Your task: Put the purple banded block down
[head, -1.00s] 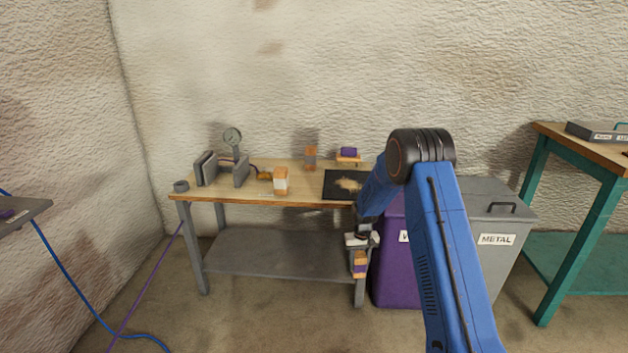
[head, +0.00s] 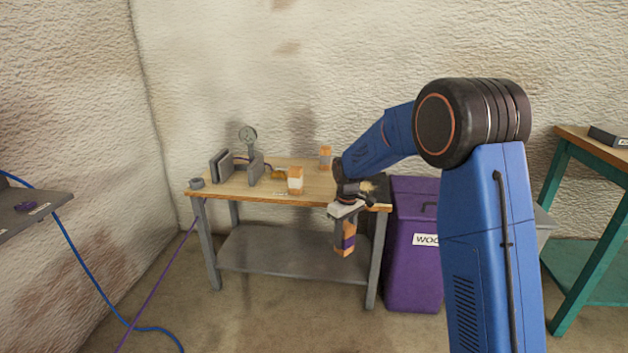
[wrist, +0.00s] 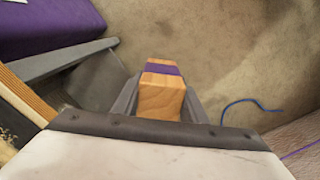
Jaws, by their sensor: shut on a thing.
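The purple banded block (head: 345,243) is a wooden block with a purple band around it. My gripper (head: 344,222) is shut on it and holds it upright, in front of the workbench and below the level of its top in the head view. In the wrist view the block (wrist: 161,96) sits between the two grey fingers, its wooden end toward the camera. Bare floor shows behind it there. My arm hides the right part of the bench top.
The wooden workbench (head: 243,189) has a grey lower shelf (head: 285,252). On its top stand a white-and-orange block (head: 295,181), another banded block (head: 325,157), a dial gauge (head: 248,135) and grey plates. A purple bin (head: 412,270) stands right of it. A grey shelf (head: 45,212) is at left.

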